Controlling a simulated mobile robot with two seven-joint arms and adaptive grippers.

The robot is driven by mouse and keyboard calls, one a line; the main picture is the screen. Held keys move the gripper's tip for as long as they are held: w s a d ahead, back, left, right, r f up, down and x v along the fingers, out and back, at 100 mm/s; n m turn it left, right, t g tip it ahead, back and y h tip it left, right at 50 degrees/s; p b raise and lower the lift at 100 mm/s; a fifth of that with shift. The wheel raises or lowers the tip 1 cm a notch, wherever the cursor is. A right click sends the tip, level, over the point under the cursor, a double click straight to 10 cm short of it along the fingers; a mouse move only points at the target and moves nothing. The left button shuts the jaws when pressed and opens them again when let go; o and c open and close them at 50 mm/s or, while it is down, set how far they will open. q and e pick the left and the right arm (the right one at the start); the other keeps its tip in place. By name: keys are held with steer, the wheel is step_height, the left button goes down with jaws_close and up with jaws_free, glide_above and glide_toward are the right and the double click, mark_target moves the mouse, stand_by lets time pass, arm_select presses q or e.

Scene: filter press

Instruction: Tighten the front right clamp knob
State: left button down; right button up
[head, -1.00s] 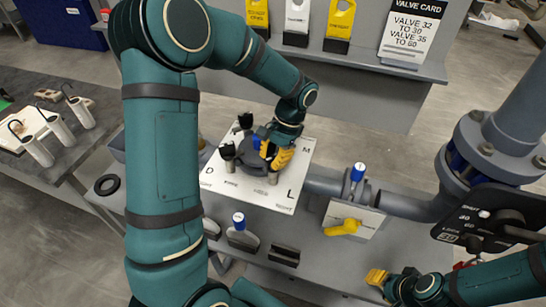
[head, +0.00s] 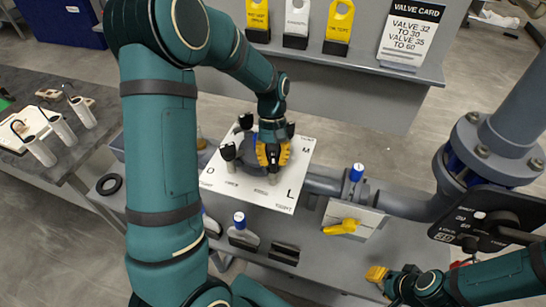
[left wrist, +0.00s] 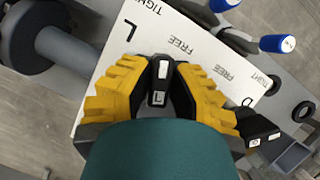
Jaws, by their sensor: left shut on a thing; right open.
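A white plate (head: 222,190) carries a dark round filter housing and black clamp knobs on short posts. The front right knob (head: 272,153) is by the "L" corner, between the yellow fingers of my left gripper (head: 271,157). In the left wrist view my left gripper (left wrist: 160,88) is shut on this black knob (left wrist: 160,75), a finger on each side. "TIGHT" and "FREE" are printed on the plate (left wrist: 195,50) there. My right gripper (head: 377,276) is open and empty at the lower right.
A blue-topped valve (head: 356,174) and a yellow lever (head: 342,227) are right of the plate. Another blue-capped part (head: 240,220) is in front. A grey pipe (head: 405,206) and a black lever panel (head: 485,220) are at right. A black ring (head: 109,184) lies at left.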

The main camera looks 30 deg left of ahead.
arm_select(q)
steer(key=shift+s+n+t+h+p, duration=0.1)
steer(key=shift+n+t+h+p, duration=0.45)
steer(key=shift+n, duration=1.75)
steer(key=c, duration=0.9)
jaws_free()
steer(key=v, duration=1.2)
steer(key=shift+s+f, duration=0.1)
steer(key=shift+s, duration=0.05)
